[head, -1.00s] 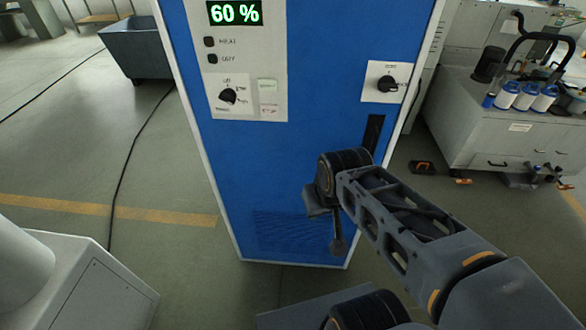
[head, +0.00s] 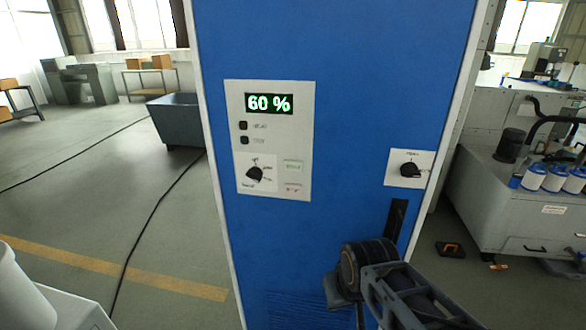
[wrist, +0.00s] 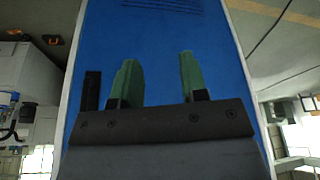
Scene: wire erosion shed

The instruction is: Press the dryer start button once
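The blue dryer cabinet (head: 350,110) stands in front of me. Right of the knob are two small pale plates, the upper with greenish lettering (head: 293,167) and the lower with reddish lettering (head: 293,189); the words are too small to read surely. My gripper (wrist: 157,60) shows two green fingers spread apart with nothing between them, facing the blue front. In the head view my wrist is low and right of the panel, fingertips unclear.
A second black knob (head: 409,170) on a white plate and a dark vertical handle or slot (head: 396,220) are on the cabinet's right side. A dark bin (head: 177,119) and floor cable are left.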

